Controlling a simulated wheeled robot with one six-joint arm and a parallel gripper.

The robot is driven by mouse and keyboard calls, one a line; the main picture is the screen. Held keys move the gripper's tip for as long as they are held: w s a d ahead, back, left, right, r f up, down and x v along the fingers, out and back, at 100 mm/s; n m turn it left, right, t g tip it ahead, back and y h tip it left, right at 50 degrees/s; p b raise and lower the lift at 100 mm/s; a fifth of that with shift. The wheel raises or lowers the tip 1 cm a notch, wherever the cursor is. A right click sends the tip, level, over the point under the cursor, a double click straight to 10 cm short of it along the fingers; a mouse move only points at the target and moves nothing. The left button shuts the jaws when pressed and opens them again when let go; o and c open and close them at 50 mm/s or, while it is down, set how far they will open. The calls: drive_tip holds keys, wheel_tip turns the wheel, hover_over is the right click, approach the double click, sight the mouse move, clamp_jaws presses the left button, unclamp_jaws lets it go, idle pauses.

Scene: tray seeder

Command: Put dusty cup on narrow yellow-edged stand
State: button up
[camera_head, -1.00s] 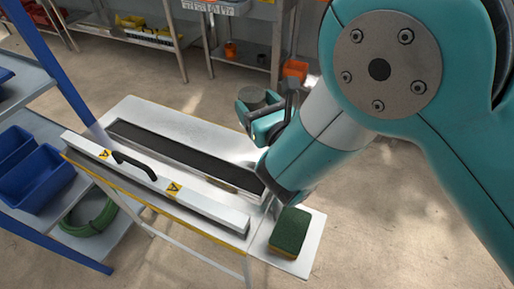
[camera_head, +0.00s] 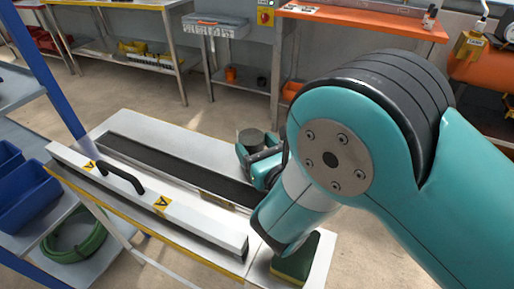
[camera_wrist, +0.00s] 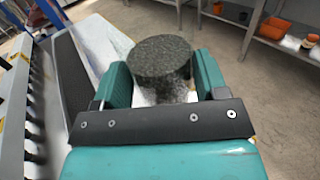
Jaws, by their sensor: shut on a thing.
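The dusty cup is a dark grey, speckled cylinder (camera_head: 251,138). It also shows from above in the wrist view (camera_wrist: 160,57). My gripper (camera_head: 262,158) is shut on it, with one teal finger on each side in the wrist view. The narrow stand (camera_head: 172,133) has a white top, a long dark belt strip and a yellow front edge. The cup is over or just beyond the stand's far right side. I cannot tell whether its base touches anything. My arm hides part of the stand's right end.
A long white bar with a black handle (camera_head: 120,175) runs along the stand's front. A green sponge-like block (camera_head: 291,266) lies at its near right end, partly behind my arm. A blue rack with bins (camera_head: 28,200) stands left. Benches stand behind, across open floor.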

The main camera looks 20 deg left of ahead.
drive_tip(key=shift+f, duration=0.25)
drive_tip(key=o, duration=1)
drive_tip(key=shift+r, duration=0.1)
drive_tip(key=shift+r, duration=0.1)
